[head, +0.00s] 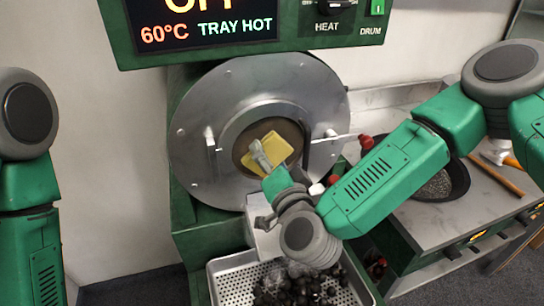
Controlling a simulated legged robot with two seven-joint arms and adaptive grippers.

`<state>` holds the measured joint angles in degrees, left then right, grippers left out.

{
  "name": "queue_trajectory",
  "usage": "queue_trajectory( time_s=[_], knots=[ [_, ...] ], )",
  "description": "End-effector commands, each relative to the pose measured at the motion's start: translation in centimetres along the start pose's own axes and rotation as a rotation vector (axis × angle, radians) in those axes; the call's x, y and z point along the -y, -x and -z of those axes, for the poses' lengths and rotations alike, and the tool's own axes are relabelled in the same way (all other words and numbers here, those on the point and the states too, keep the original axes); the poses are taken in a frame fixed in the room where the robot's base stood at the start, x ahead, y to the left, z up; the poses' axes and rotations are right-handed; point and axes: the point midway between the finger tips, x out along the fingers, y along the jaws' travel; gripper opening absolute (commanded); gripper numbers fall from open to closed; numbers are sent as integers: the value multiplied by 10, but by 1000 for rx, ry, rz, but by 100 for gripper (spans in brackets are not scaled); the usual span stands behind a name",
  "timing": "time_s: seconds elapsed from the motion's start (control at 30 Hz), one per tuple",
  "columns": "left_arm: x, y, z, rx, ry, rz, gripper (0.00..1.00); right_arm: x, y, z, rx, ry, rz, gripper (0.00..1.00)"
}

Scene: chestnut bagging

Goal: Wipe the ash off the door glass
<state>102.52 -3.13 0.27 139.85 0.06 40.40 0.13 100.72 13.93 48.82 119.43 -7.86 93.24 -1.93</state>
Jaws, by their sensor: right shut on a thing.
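The round door glass (292,130) is a brownish disc in the middle of the grey metal drum front (205,120). My right gripper (262,158) is shut on a yellow cloth or sponge (274,147) in front of the glass. The yellow piece covers much of the glass, and whether it touches it is hard to tell. The ash cannot be made out clearly at this size. My left arm hangs at the left edge, with its gripper out of view.
A perforated metal tray (228,284) with dark chestnuts sits below the drum. A green control panel (290,25) above reads "60°C TRAY HOT". On the right counter are a dark pan (458,186) and a wooden-handled tool (497,180). Free room lies left of the drum.

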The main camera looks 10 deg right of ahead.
Motion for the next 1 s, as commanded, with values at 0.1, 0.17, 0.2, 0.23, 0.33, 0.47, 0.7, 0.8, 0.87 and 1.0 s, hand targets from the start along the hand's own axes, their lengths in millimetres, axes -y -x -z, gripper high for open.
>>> queue_trajectory(
  time_s=[0.1, 0.17, 0.2, 0.23, 0.33, 0.47, 0.7, 0.8, 0.87, 1.0],
  knots=[
    [0, 0, 0, 0, 0, 0, 55, 9, -1, -9, 1, 0, 4, 35],
    [0, 0, 0, 0, 0, 0, 55, 12, -2, -13, 1, -1, 4, 35],
    [0, 0, 0, 0, 0, 0, 55, 14, -2, -16, 0, -1, 4, 35],
    [0, 0, 0, 0, 0, 0, 55, 15, -2, -17, 0, -1, 4, 35],
    [0, 0, 0, 0, 0, 0, 55, 18, -3, -19, -1, -2, 4, 35],
    [0, 0, 0, 0, 0, 0, 55, 21, -3, -22, 0, -2, 5, 35],
    [0, 0, 0, 0, 0, 0, 55, 34, -2, -38, 0, -1, 6, 35],
    [0, 0, 0, 0, 0, 0, 55, 39, -1, -43, -1, -1, 5, 35],
    [0, 0, 0, 0, 0, 0, 55, 40, -1, -45, -1, -2, 5, 35],
    [0, 0, 0, 0, 0, 0, 55, 40, -1, -45, -1, -2, 4, 35]
  ],
)
